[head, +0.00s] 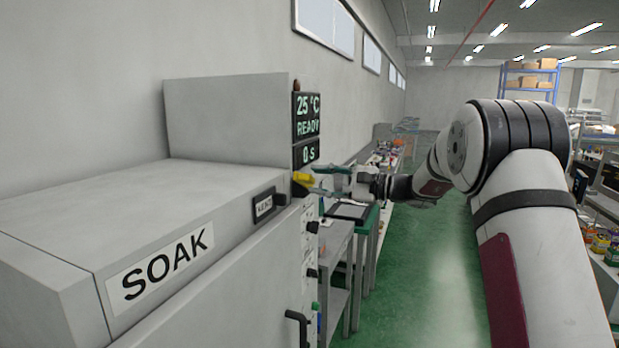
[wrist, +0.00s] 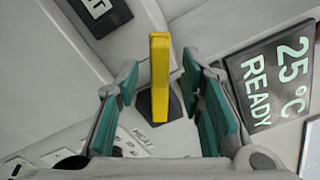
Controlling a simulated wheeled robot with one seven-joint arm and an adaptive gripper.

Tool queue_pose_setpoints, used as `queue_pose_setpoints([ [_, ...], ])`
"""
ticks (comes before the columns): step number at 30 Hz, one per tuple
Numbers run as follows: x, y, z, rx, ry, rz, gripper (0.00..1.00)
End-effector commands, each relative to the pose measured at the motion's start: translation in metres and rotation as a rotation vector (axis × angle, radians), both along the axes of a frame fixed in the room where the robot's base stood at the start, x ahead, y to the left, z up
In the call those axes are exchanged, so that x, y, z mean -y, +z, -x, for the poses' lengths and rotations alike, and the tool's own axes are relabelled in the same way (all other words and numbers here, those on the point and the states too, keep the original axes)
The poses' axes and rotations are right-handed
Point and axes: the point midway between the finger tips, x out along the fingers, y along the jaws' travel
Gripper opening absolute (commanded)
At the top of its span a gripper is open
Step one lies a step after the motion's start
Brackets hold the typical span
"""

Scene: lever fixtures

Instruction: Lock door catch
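A yellow lever (head: 303,179) sticks out near the top front corner of the grey SOAK cabinet (head: 60,205), just below the display. In the wrist view the yellow lever (wrist: 160,80) stands on a dark base, between my gripper's green-padded fingers. My gripper (wrist: 161,70) is open, with a visible gap on both sides of the lever. In the head view my gripper (head: 322,182) reaches the lever from the right. A black door handle (head: 298,326) sits low on the cabinet front. No label clearly names the catch.
A display (head: 307,116) reads 25 °C READY and 0 s; it is close to my right finger in the wrist view. A black label plate (head: 264,205) is on the cabinet edge. Knobs (head: 312,273) line the front panel. A bench (head: 340,235) stands behind; the green aisle is clear.

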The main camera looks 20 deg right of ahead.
Motion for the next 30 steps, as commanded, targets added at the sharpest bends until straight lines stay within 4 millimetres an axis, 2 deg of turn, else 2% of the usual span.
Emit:
queue_pose_setpoints([
  [3,-0.015,0.001,-0.01,0.0,0.002,0.0,0.35],
  [7,-0.025,0.0,-0.017,-0.001,0.0,0.001,0.35],
  [19,-0.029,0.0,-0.022,0.0,-0.001,0.0,0.35],
  [24,-0.029,0.0,-0.021,0.0,-0.001,0.0,0.0],
  [30,-0.029,0.0,-0.022,0.001,-0.001,0.001,0.0],
])
